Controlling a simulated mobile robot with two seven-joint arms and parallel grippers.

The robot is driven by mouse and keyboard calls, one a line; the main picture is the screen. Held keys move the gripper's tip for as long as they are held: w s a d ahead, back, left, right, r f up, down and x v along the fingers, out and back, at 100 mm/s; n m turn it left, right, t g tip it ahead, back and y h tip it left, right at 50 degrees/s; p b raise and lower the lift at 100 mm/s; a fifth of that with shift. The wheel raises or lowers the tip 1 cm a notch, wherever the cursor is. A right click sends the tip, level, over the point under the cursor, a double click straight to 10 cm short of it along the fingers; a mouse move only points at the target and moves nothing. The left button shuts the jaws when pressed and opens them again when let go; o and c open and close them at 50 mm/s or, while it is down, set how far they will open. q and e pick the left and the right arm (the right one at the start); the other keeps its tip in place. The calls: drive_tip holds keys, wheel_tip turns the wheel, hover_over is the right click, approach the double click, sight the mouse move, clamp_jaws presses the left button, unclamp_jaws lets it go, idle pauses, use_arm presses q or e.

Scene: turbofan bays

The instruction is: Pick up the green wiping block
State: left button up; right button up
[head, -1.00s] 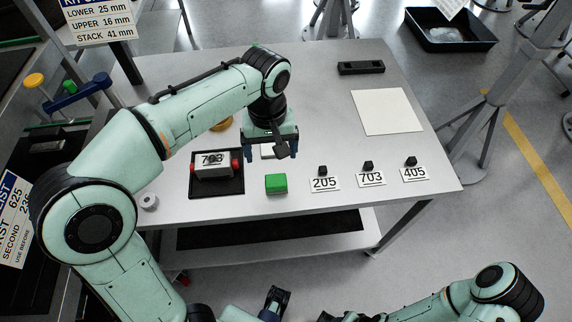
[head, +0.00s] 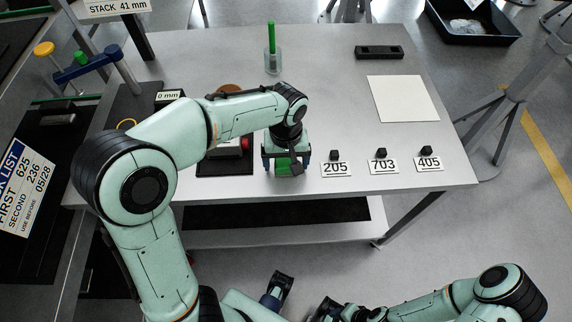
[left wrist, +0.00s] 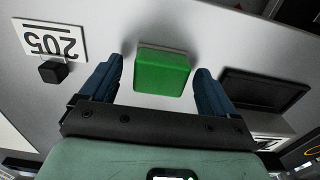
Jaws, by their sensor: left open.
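The green wiping block (head: 291,169) sits on the grey table near its front edge, partly hidden by my left gripper in the head view. In the left wrist view the whole top of the block (left wrist: 163,72) shows, with a pale layer along its far edge. My left gripper (head: 286,163) is open above the block and points down. In the left wrist view its blue fingers (left wrist: 158,75) stand apart, one to each side of the block, with gaps between.
A dark tray (head: 222,169) with a red-ended part lies just left of the block. Number cards 205 (head: 336,170), 703 (head: 384,167) and 405 (head: 429,164) with small black knobs stand to the right. A clear cup (head: 273,64) holds a green stick behind. A white sheet (head: 403,98) lies back right.

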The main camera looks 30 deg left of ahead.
sight(286, 161)
use_arm(q)
drive_tip(key=shift+f, duration=0.25)
drive_tip(key=c, duration=1.1)
drive_tip(key=shift+o, duration=0.2)
drive_tip(key=shift+r, duration=0.1)
wheel_tip(286, 161, up, 20)
drive_tip(key=p, duration=0.4)
use_arm(e)
drive_tip(key=r, duration=0.1)
drive_tip(key=w+r, duration=0.1)
drive_tip(key=r, duration=0.2)
drive_tip(key=shift+w, duration=0.25)
use_arm(q)
drive_tip(key=shift+o, duration=0.6)
use_arm(e)
drive_tip(key=shift+r, duration=0.1)
